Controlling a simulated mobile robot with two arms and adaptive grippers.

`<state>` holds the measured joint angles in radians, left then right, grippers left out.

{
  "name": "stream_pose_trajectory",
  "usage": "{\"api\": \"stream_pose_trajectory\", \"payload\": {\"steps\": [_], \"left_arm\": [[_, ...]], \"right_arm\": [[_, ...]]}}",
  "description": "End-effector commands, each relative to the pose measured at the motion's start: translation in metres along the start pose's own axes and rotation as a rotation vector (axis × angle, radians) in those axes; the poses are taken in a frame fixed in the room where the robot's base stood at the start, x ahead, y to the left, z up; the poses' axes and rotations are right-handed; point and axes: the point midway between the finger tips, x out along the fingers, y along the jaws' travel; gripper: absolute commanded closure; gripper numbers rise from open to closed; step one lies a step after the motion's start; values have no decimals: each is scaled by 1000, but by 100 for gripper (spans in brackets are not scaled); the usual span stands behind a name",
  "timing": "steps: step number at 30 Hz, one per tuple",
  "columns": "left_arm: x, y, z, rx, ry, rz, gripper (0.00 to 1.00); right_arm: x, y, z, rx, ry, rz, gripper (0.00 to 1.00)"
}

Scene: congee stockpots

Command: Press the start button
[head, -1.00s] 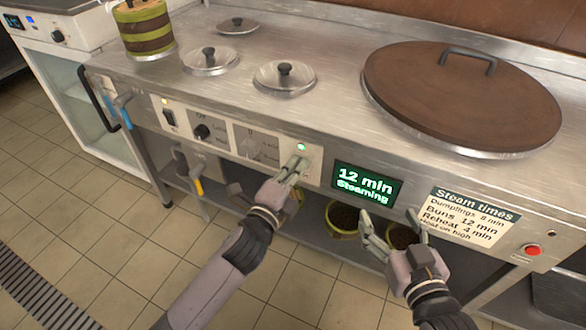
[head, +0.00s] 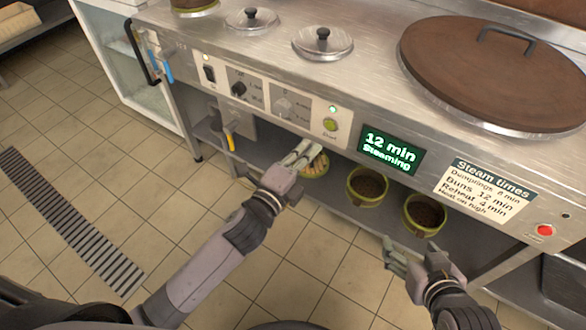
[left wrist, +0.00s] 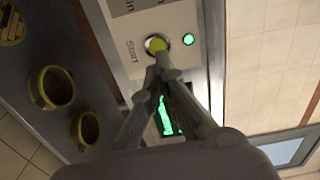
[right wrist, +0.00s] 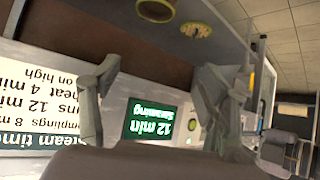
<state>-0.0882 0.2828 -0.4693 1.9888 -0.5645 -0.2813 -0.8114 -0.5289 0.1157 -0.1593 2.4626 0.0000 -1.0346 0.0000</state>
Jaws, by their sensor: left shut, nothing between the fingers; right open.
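The green start button (head: 330,125) sits on the front panel, with a lit green lamp (head: 333,109) above it. The display (head: 390,152) to its right reads "12 min Steaming". My left gripper (head: 306,147) is shut and empty, below and left of the button in the head view. In the left wrist view the button (left wrist: 156,44) shows just beyond the shut fingertips (left wrist: 164,62); I cannot tell there whether they touch, but the head view shows a gap. My right gripper (head: 398,248) is open and empty, low in front of the shelf.
A steam times card (head: 486,191) and a red button (head: 545,230) are to the right. Knobs and a switch (head: 209,74) are to the left. Bowls (head: 368,187) stand on the lower shelf. A large brown lid (head: 490,75) covers the top.

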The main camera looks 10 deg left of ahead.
Motion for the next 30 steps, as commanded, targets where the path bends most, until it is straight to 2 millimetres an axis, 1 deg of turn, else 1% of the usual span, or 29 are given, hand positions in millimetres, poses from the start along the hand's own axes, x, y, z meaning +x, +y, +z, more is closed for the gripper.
{"api": "stream_pose_trajectory", "payload": {"steps": [1, 3, 6, 10, 15, 30], "left_arm": [[-12, 0, -1, -2, 1, 4, 100], [-24, 0, -1, -2, 1, 3, 100], [-38, 0, -1, -2, 1, 2, 100], [-50, 1, 0, -1, 1, 2, 100], [-55, 0, -1, 1, 1, 0, 100], [-55, 1, -1, 0, 2, 1, 100]], "right_arm": [[-2, 1, 6, 0, -34, 2, 31], [-4, 2, 14, 1, -69, 4, 31], [-6, 3, 22, 2, -108, 6, 31], [-8, 3, 27, 2, -133, 7, 31], [-8, 4, 30, 3, -146, 8, 31], [-8, 3, 30, 3, -146, 7, 31]]}}
